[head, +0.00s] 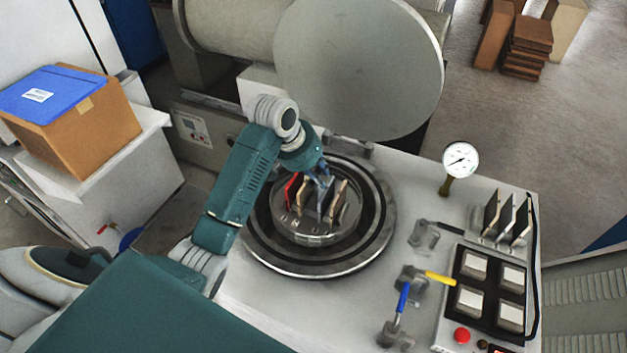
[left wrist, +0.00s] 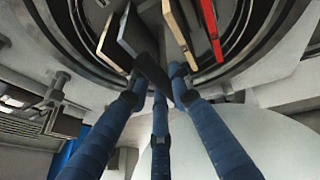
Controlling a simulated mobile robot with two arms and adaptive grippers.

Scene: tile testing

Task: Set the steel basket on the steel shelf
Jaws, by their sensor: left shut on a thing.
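The round steel basket (head: 307,234) sits within the ringed opening of the vessel (head: 262,254) in the worktop. It holds several upright tiles, one of them red (head: 291,188). My left gripper (head: 322,180) reaches down over the basket's middle, among the tile tops. In the left wrist view its blue fingers (left wrist: 160,82) close around a dark upright part between the tiles, and I take this for the basket's handle. The fingers hide most of that part. I cannot pick out the steel shelf with certainty. My right gripper is not in view.
The round vessel lid (head: 360,65) stands open behind the opening. A pressure gauge (head: 460,160), a rack of tiles (head: 506,218), valves with blue and yellow levers (head: 403,300) and a switch panel (head: 490,290) stand on the right. A cardboard box (head: 85,130) sits at left.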

